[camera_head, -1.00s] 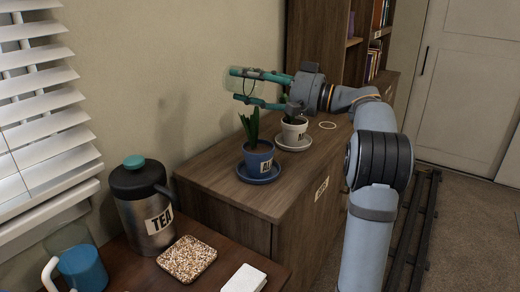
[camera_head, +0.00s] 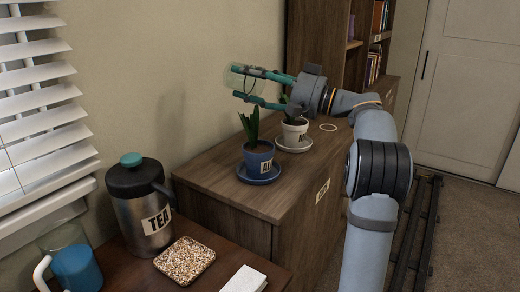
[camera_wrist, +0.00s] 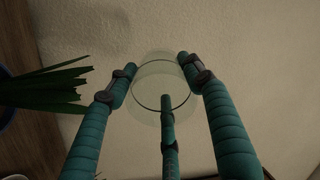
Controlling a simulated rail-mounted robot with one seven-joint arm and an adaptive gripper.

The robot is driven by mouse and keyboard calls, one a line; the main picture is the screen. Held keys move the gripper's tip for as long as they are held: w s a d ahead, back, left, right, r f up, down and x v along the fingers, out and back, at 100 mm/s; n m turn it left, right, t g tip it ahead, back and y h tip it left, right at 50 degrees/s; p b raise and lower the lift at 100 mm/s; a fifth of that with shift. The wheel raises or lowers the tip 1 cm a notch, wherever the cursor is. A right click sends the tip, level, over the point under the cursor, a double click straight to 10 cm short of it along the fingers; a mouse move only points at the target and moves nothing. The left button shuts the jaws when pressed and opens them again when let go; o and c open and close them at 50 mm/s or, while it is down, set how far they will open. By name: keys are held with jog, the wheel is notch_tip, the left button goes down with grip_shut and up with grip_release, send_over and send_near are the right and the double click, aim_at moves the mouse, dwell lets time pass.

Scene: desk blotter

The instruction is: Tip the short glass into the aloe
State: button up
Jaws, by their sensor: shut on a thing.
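The short clear glass (camera_head: 247,85) is between the teal fingers of my gripper (camera_head: 239,84), held in the air above the dresser, near the wall. In the wrist view the glass (camera_wrist: 152,112) sits between the fingertips, with a dark ring around it; I cannot tell how much liquid is in it. A spiky green plant in a blue pot (camera_head: 258,162) stands below the glass; its label starts with "AL". Its leaves (camera_wrist: 45,88) show at the left of the wrist view. Another plant in a white pot (camera_head: 294,133) stands behind, partly hidden by my gripper, its label unclear.
Both pots stand on saucers on the wooden dresser (camera_head: 215,179). In front, the lower table holds a TEA flask (camera_head: 140,205), a speckled square tile (camera_head: 185,261), a white block (camera_head: 244,280) and a blue-filled pitcher (camera_head: 75,268).

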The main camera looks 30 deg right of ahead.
jog(key=shift+s+d+r+t+y+b, duration=0.25)
jog(key=shift+t+y+b, duration=0.3)
jog(key=shift+b, duration=1.65)
jog(key=shift+s+d+r+t+y+b, duration=0.2)
jog(key=shift+t+y+b, duration=0.35)
jog(key=shift+b, duration=1.65)
jog(key=r+p, duration=0.1)
jog(key=p, duration=0.2)
jog(key=shift+w+a+r+h, duration=0.1)
jog(key=shift+a+r+h, duration=0.05)
jog(key=shift+h, duration=0.15)
jog(key=g+p, duration=0.1)
jog(key=p, duration=0.2)
jog(key=shift+w+a+r+h+p, duration=0.1)
jog(key=shift+w+r+h+p, duration=0.05)
jog(key=shift+h+p, duration=0.25)
jog(key=p, duration=0.2)
jog(key=g+h+p, duration=0.1)
jog(key=p, duration=0.2)
jog(key=shift+w+a+p, duration=0.15)
jog(key=shift+a+p, duration=0.1)
jog(key=shift+p, duration=0.05)
notch_tip(320, 180, down, 3)
jog(key=shift+w+a+r+g+h, duration=0.1)
jog(key=shift+w+r+g+h, duration=0.1)
jog(key=shift+g+h, duration=0.25)
jog(key=shift+p, duration=0.35)
jog(key=shift+r+p, duration=0.1)
jog(key=shift+p, duration=0.35)
